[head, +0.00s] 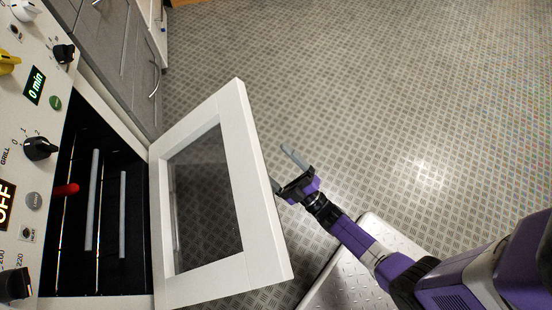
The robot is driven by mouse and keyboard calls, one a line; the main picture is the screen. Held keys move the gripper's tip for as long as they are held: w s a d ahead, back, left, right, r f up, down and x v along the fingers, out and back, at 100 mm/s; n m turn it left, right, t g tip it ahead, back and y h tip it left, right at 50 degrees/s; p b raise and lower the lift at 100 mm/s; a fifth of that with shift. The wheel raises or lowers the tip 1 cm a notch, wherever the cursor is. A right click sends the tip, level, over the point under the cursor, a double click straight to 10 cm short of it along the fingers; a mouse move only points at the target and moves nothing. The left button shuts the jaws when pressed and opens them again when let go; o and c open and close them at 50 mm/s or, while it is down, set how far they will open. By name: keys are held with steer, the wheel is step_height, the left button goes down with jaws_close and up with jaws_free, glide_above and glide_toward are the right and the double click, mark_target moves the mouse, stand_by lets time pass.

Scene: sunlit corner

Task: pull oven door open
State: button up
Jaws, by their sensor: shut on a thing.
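The white-framed oven door (244,150) with a dark glass pane stands partly open, swung out from the dark oven cavity (108,270) at the left. Its inner face is toward the camera. My gripper (279,166) is at the door's free edge, on the outer side. One grey finger shows clear of the door; the other is partly hidden by the door frame. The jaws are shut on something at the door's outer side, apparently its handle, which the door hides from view. Grey bars (123,215) show inside the oven.
The oven control panel (50,110) with knobs and displays runs along the left edge. Grey cupboards (118,50) with metal handles stand at the upper left. A metal-topped platform (350,285) is below my arm. The tiled floor at right is clear.

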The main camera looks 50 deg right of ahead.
steer(key=shift+f+b+v, duration=0.15)
steer(key=shift+b+v, duration=0.4)
steer(key=shift+v, duration=0.45)
steer(key=shift+f+b+v, duration=0.2)
steer(key=shift+b+v, duration=0.35)
steer(key=shift+v, duration=0.45)
steer(key=c, duration=0.5)
steer(key=shift+s+a+f+b, duration=0.4)
steer(key=shift+s+f+b, duration=0.2)
steer(key=shift+s+f, duration=0.1)
steer(key=shift+s+a+f+b, duration=0.35)
steer(key=shift+s+f+b, duration=0.25)
steer(key=shift+f, duration=0.1)
steer(key=shift+c, duration=0.3)
steer(key=shift+a, duration=0.1)
steer(key=shift+c, duration=0.4)
